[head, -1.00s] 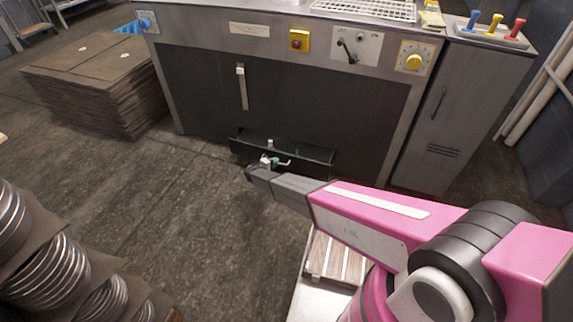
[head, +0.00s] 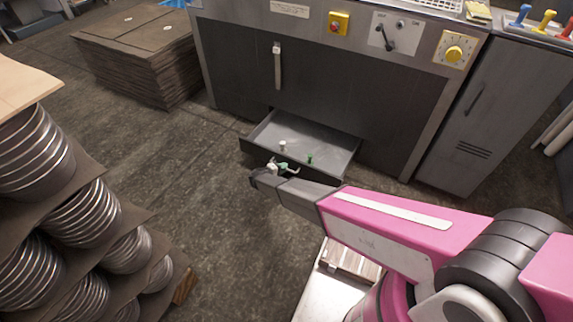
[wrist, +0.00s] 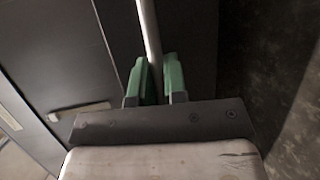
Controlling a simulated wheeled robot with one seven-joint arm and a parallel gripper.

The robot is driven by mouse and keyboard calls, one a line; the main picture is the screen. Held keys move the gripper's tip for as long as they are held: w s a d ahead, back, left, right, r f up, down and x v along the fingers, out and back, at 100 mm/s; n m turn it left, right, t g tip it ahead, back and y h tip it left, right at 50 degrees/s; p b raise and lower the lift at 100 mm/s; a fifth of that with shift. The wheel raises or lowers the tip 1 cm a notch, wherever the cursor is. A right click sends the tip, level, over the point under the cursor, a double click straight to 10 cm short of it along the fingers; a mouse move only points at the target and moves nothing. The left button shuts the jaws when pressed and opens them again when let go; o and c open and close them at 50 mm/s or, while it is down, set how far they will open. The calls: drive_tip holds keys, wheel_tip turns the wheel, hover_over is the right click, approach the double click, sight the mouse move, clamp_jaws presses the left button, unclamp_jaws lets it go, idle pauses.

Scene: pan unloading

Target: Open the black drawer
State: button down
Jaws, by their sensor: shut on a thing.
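The black drawer (head: 335,138) sits low in the front of the grey machine. In the head view it stands pulled out, with its grey inside showing. My gripper (head: 283,167) is at the drawer's front, low over the floor. In the wrist view, the green fingers of my gripper (wrist: 156,84) are closed on a thin metal bar, the drawer handle (wrist: 149,30). The handle is mostly hidden behind my gripper in the head view. A small white piece and a small green piece show against the drawer; I cannot tell what they are.
The machine (head: 360,100) has a yellow dial and a red button. A grey cabinet (head: 500,110) stands at its right. Stacks of round metal pans (head: 35,150) stand at the left, with a brown stack of sheets (head: 135,60) behind. The floor (head: 205,200) between is clear.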

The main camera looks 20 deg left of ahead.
drive_tip(key=shift+s, duration=0.2)
drive_tip(key=c, duration=1.2)
unclamp_jaws()
drive_tip(key=shift+a, duration=0.1)
drive_tip(key=v, duration=1)
drive_tip(key=shift+s+a, duration=0.15)
drive_tip(key=shift+s, duration=0.2)
